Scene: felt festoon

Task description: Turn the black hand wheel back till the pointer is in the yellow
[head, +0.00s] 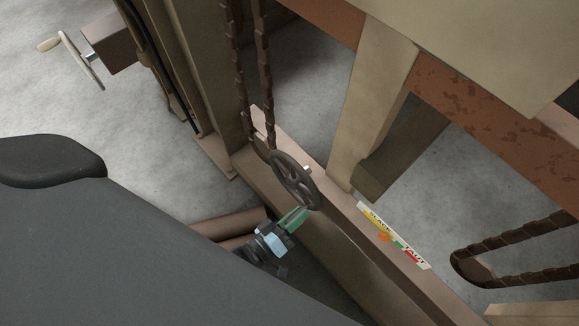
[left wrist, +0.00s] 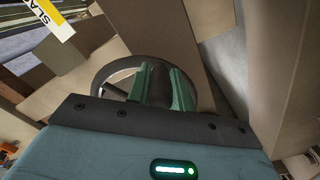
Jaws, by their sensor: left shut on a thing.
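The black hand wheel (head: 293,180) stands on the brown beam, a dark spoked ring with a small bright hub or knob. My left gripper (head: 302,212) reaches its lower rim, green fingers shut on it. In the left wrist view the wheel (left wrist: 100,76) lies ahead, and a dark piece of it sits between the green fingers (left wrist: 165,88). The scale strip (head: 414,262) reads SLACK and TAUT, with yellow, green and red bands. The orange pointer (head: 384,237) is beside the lower end of the yellow, close to the green; its exact reading is too small to tell. My right gripper is out of view.
A dark chain (head: 265,70) hangs down to the wheel, beside a tan post (head: 203,80). Another chain loop (head: 520,235) is at the right. A slanted tan brace (head: 370,90) rises behind the wheel. A crank handle (head: 75,58) is at upper left. Grey floor is open there.

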